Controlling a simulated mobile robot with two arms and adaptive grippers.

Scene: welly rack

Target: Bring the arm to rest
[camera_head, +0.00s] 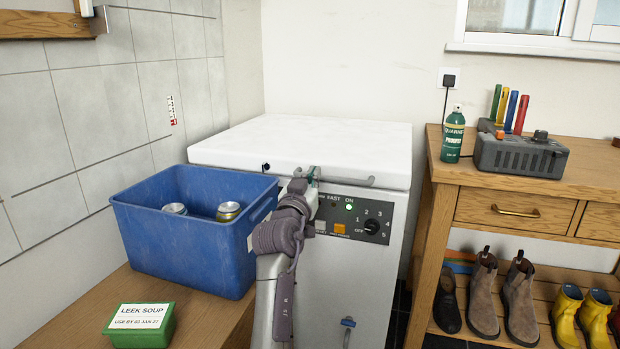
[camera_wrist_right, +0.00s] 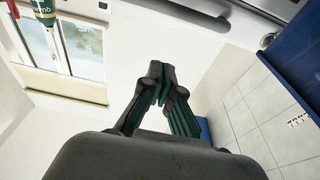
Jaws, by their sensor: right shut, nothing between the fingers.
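My right arm reaches up from the bottom middle of the head view. Its gripper (camera_head: 308,178) is in front of the white chest freezer (camera_head: 320,140), close to the front edge of the lid near the handle. I cannot tell whether it touches the freezer. In the right wrist view the dark fingers (camera_wrist_right: 160,88) are together at the tips, with nothing between them. My left gripper is not in view.
A blue crate (camera_head: 183,237) with two cans stands left of the arm on a wooden top (camera_head: 70,308). A green soup tub (camera_head: 142,330) sits in front. On the right, a wooden bench (camera_head: 448,170) holds a green bottle (camera_head: 453,138), with boots (camera_head: 484,297) below.

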